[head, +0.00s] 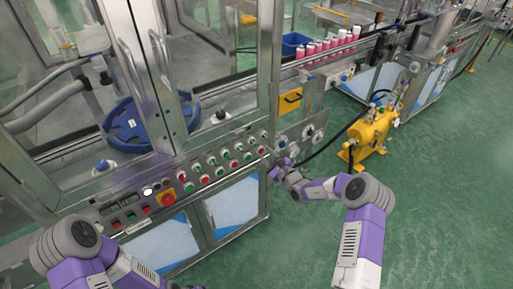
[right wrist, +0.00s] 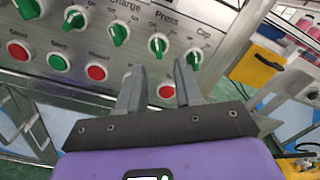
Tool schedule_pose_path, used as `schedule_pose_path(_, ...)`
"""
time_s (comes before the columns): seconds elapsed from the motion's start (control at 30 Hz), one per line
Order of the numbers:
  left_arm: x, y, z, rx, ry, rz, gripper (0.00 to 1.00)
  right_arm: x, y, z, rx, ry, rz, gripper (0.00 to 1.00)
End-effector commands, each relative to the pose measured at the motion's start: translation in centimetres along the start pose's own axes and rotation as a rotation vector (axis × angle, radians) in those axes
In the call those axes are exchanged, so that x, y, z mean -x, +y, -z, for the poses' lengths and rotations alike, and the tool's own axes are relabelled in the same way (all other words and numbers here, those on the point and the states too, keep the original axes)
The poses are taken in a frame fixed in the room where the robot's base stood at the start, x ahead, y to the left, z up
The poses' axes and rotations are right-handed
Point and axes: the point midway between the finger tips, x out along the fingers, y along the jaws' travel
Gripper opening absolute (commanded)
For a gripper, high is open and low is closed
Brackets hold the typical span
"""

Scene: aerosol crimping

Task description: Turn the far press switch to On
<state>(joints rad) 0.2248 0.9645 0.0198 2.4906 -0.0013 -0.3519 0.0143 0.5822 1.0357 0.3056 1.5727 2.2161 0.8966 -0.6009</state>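The press switch (right wrist: 158,45) is a green rotary knob under the label "Press" in the right wrist view. Its handle looks close to upright; I cannot tell its setting for certain. A like knob (right wrist: 120,33) under "Charge" is to its left, and the "Cap" knob (right wrist: 194,58) is to its right. My right gripper (right wrist: 159,82) is open and empty, its two fingers apart just below the press knob in that picture. In the head view my right gripper (head: 271,160) is at the right end of the control panel (head: 180,212). My left gripper is out of view.
A red button (right wrist: 166,91) shows between my right fingers. A yellow emergency-stop plate (head: 167,198) is on the panel's left part. A yellow machine (head: 370,132) stands on the green floor to the right. Glass doors with handles rise above the panel.

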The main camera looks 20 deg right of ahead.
Motion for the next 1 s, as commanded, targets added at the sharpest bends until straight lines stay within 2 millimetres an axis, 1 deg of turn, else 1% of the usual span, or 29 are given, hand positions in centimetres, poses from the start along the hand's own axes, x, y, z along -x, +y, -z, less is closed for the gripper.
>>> schedule_pose_path(0.3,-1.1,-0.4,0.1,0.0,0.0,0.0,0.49,-4.6,0.3,0.0,0.0,-0.002,-0.003,0.35)
schedule_pose_path(0.5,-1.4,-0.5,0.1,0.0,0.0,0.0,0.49,-6.4,0.3,0.0,0.0,-0.001,-0.005,0.35)
schedule_pose_path(0.63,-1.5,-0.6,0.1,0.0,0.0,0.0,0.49,-6.9,0.2,0.0,-0.002,0.0,-0.004,0.35)
schedule_pose_path(0.87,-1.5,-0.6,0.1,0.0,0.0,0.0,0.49,-6.9,0.2,-0.1,-0.002,0.001,-0.005,0.35)
schedule_pose_path(0.9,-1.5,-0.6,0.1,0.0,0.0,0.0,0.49,-6.9,0.2,-0.1,-0.002,0.001,-0.005,0.34)
schedule_pose_path(0.97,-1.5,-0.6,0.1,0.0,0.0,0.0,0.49,-6.9,0.2,-0.1,-0.002,0.001,-0.005,0.24)
schedule_pose_path(1.0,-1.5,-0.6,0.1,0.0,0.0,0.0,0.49,-6.9,0.2,-0.1,-0.002,0.001,-0.005,0.18)
